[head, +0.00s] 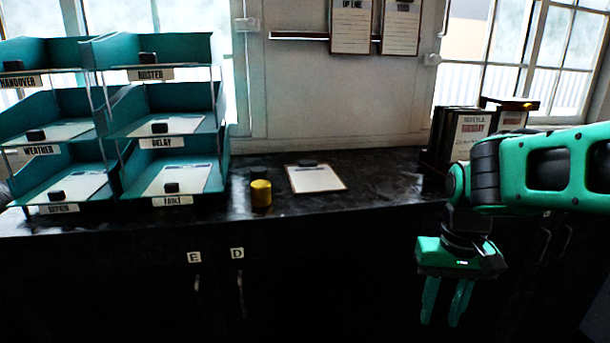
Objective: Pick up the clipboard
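A clipboard (315,178) with a white sheet and a dark clip at its far edge lies flat on the black countertop (385,180), right of the yellow cylinder. My gripper (443,312) hangs at the right, in front of the counter, with its two green fingers pointing down. The fingers are apart with nothing between them. The gripper is to the right of the clipboard and clear of it. Two more clipboards (352,25) (401,27) with printed sheets hang on the wall rail above.
A yellow cylinder (261,193) stands left of the clipboard. Teal tray racks (215,140) with labelled compartments, some holding papers, fill the left. Dark binders or boxes (470,128) stand at the counter's right. The counter between clipboard and binders is clear.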

